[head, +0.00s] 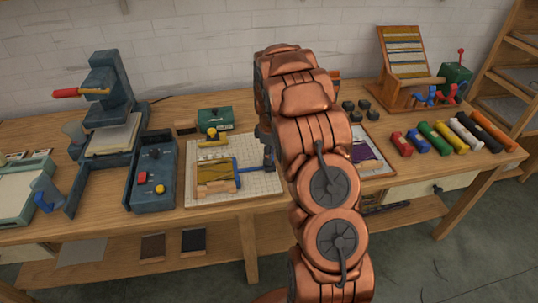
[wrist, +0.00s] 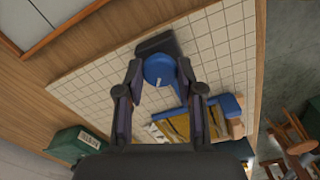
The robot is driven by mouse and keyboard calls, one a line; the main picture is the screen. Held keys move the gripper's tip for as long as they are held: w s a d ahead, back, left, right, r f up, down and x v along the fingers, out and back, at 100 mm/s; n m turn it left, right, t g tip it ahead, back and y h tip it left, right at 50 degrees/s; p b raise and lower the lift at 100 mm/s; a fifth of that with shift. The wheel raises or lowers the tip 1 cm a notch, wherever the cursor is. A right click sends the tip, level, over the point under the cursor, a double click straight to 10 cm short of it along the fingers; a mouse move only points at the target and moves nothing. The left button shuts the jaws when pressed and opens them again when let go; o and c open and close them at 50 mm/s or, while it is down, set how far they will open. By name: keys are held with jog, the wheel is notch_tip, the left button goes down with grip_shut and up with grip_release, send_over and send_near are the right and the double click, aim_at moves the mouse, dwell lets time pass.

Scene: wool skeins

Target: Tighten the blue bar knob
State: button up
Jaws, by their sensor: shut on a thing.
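The blue bar knob (wrist: 160,68) is a round blue disc with a small white mark, seen in the wrist view at the end of a dark block. My gripper (wrist: 161,76) has its two dark fingers on either side of the knob and is shut on it. In the head view a blue bar (head: 254,168) lies across the white gridded board (head: 262,190). There my copper arm covers most of the gripper and the knob. A wooden piece with yellow strips (head: 215,174) sits against the bar, also visible in the wrist view (wrist: 177,127).
A dark blue tray (head: 153,180) and a dark press (head: 108,95) stand left of the board. A green box (head: 215,120) is behind it. Several coloured wool skeins (head: 437,138) lie at the right, near a wooden rack (head: 405,60). My arm fills the middle.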

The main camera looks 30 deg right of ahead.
jog(key=shift+f+b, duration=0.1)
jog(key=shift+b, duration=0.25)
jog(key=shift+f+m+b, duration=0.2)
jog(key=shift+m+b, duration=0.8)
jog(key=shift+b, duration=0.2)
jog(key=shift+m+b, duration=0.9)
jog(key=shift+b, duration=0.1)
jog(key=m+b, duration=0.3)
jog(key=shift+r+m, duration=0.1)
jog(key=shift+m, duration=0.2)
jog(key=m+b, duration=0.2)
jog(key=m, duration=0.1)
jog(key=shift+m, duration=0.4)
jog(key=m+b, duration=0.3)
jog(key=m, duration=0.2)
jog(key=shift+r, duration=0.1)
jog(key=m+b, duration=0.1)
jog(key=m, duration=0.4)
jog(key=shift+r+m, duration=0.1)
jog(key=shift+m, duration=0.3)
